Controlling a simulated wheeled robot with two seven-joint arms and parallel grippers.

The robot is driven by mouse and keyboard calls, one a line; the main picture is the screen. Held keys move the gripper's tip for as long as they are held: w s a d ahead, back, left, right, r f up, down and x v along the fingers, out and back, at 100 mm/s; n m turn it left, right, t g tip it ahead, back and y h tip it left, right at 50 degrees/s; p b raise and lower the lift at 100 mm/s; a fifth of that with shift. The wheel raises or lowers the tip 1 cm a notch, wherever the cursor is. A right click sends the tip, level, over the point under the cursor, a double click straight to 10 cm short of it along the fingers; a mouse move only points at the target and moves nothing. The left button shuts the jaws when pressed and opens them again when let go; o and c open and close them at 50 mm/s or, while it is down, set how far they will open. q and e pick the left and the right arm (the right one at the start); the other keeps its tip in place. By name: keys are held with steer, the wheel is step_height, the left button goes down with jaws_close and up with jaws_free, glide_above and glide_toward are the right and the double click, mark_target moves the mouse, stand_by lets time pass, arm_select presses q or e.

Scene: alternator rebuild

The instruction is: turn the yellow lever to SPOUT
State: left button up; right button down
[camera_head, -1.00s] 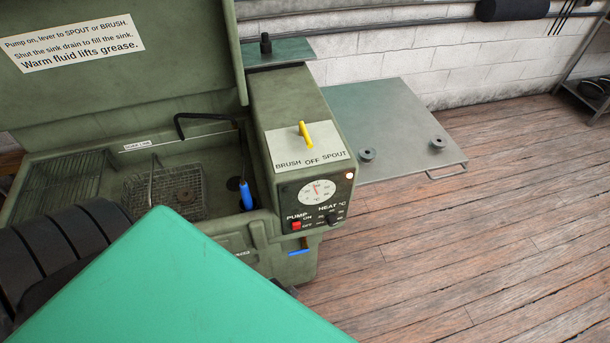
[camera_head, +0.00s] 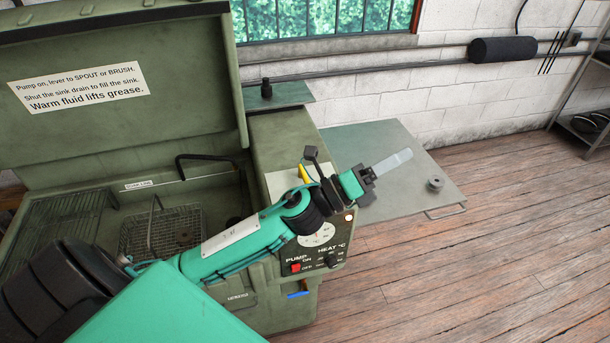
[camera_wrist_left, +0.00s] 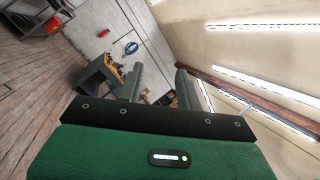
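The yellow lever (camera_head: 304,172) is on the sloped top of the green parts washer's control box. My left arm crosses in front of it, so only its upper part shows. The label plate (camera_head: 281,183) is mostly covered and its words cannot be read now. My left gripper (camera_head: 398,160) is past the lever to the right, above the grey side table, and points right. It does not touch the lever. In the left wrist view its two fingers (camera_wrist_left: 161,88) stand apart with nothing between them. My right gripper is not in view.
The washer's lid (camera_head: 120,100) stands open at the left, over a sink with a wire basket (camera_head: 160,229). The red pump switch (camera_head: 296,267) and dial (camera_head: 316,235) are on the box front. The side table (camera_head: 375,140) holds a small round part (camera_head: 436,183).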

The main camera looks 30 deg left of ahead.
arm_select(q)
steer(key=s+d+m+g+h, duration=0.1)
steer(key=d+m+g+h, duration=0.3)
steer(key=m+g, duration=0.95)
steer(key=m+g+y, duration=0.3)
steer(key=m+y, duration=1.2)
steer(key=y, duration=0.2)
glide_toward(307, 180)
steer(key=f+p, duration=0.1)
steer(key=f, duration=0.1)
steer(key=f+p, duration=0.4)
steer(key=f, duration=0.1)
steer(key=shift+w+d+f, duration=0.15)
steer(key=shift+w+d, duration=0.1)
steer(key=shift+d, duration=0.15)
steer(key=shift+w+f, duration=0.1)
steer(key=shift+f, duration=0.35)
steer(key=shift+c, duration=0.3)
jaws_close()
